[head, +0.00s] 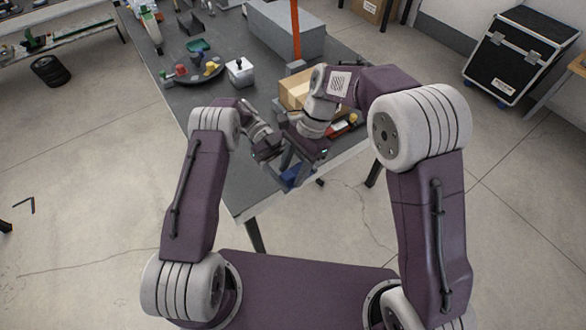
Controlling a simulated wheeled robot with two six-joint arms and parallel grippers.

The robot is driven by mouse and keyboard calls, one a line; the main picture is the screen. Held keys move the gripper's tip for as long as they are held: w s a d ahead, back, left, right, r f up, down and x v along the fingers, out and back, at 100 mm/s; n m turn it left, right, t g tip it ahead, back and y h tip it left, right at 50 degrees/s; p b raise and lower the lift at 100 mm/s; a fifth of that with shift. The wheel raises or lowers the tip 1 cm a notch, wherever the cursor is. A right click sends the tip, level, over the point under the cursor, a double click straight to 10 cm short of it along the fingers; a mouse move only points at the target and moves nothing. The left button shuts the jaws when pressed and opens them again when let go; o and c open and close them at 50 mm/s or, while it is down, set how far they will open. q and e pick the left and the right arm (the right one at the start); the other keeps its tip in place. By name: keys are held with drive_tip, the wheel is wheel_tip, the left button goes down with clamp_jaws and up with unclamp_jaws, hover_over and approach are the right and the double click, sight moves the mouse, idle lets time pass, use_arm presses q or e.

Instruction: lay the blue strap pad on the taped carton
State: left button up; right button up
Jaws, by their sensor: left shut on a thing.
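The taped carton (292,86) is a tan box with a paler strip, standing on the grey bench; my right arm hides its right side. The blue strap pad (292,176) shows as a small blue patch near the bench's front edge, mostly covered by the grippers. My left gripper (272,152) comes in from the left and is shut on the pad, though its fingertips are hard to make out. My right gripper (298,168) points down close beside it, over the pad. I cannot tell whether its jaws are open or shut.
A dark round tray (208,78) with coloured pieces and a white container (240,72) stand behind on the bench. A red bin (345,128) is right of the carton. An orange post (295,30) rises behind it. The bench's front left area is clear.

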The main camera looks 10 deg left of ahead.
use_arm(q)
drive_tip(key=o, duration=1.4)
drive_tip(key=shift+c, duration=0.2)
use_arm(e)
clamp_jaws()
use_arm(q)
drive_tip(key=n, duration=0.2)
drive_tip(key=shift+s+f+n+t, duration=0.1)
drive_tip(key=shift+f+n+t, duration=0.05)
drive_tip(key=shift+n+t, duration=0.25)
use_arm(e)
drive_tip(key=shift+w, duration=0.1)
drive_tip(key=shift+s, duration=0.2)
use_arm(q)
drive_tip(key=s+a+n+t+y, duration=0.4)
drive_tip(key=a+n+t+y, duration=0.1)
drive_tip(key=n, duration=0.7)
drive_tip(key=s+a+n+t+y, duration=0.5)
drive_tip(key=a+n, duration=0.3)
drive_tip(key=n, duration=0.4)
drive_tip(key=shift+f+t+y, duration=0.3)
drive_tip(key=shift+t+y, duration=0.4)
drive_tip(key=shift+t, duration=0.1)
use_arm(e)
drive_tip(key=shift+w, duration=0.1)
use_arm(q)
drive_tip(key=shift+d, duration=0.1)
